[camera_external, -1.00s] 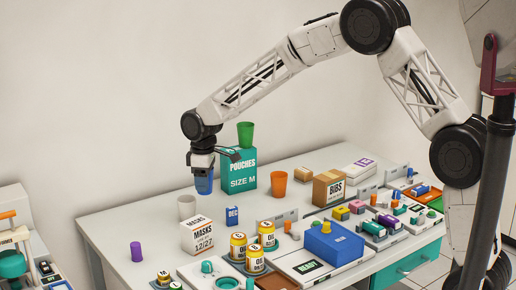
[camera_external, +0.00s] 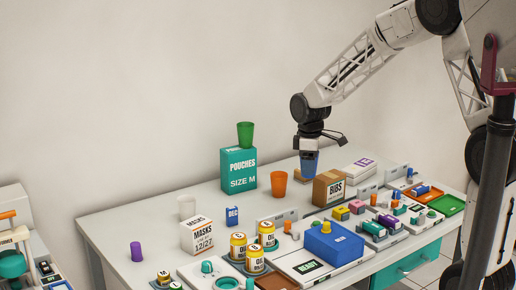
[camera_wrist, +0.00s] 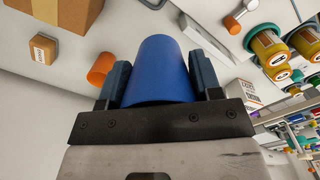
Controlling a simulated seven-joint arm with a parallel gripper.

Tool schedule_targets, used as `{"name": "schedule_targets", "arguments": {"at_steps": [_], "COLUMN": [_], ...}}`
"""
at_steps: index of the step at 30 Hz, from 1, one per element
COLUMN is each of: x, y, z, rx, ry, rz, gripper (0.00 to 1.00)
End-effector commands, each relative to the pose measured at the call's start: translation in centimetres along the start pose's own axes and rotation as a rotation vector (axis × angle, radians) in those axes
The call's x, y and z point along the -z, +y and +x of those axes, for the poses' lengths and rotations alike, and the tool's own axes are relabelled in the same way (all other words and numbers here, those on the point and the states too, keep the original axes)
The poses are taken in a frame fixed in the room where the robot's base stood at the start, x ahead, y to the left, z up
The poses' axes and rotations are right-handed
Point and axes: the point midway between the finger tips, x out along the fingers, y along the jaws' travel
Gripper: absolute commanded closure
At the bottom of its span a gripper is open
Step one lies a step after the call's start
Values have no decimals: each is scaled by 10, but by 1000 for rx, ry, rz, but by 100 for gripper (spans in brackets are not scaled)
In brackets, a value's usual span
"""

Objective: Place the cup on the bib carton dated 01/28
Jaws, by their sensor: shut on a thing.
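My gripper (camera_external: 310,150) is shut on a blue cup (camera_external: 309,165) and holds it in the air above the back of the table. The wrist view also shows my gripper (camera_wrist: 162,84) with a finger on each side of the blue cup (camera_wrist: 158,62). A brown carton marked BIBS (camera_external: 334,193) stands on the table, just below and to the right of the cup in the external view. Its smaller print is too small to read. Part of a brown carton (camera_wrist: 60,12) shows at the wrist view's upper left; its label is hidden.
A green cup (camera_external: 245,134) stands on the teal POUCHES box (camera_external: 238,170). An orange cup (camera_external: 279,183) stands left of the BIBS carton, and a white box (camera_external: 361,169) lies to its right. A blue box (camera_external: 333,245) and several jars stand toward the front.

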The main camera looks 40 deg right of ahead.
Motion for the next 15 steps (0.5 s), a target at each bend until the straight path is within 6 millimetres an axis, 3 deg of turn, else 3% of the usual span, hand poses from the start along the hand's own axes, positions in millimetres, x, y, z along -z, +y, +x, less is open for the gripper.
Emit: {"name": "schedule_targets", "arguments": {"at_steps": [3, 9, 15], "x": [-37, -91, -130], "y": [2, 1, -4], "z": [-2, -2, -1], "rx": [0, 1, 1], "ry": [1, 0, 1], "rz": [8, 12, 14], "gripper": [64, 64, 64]}}
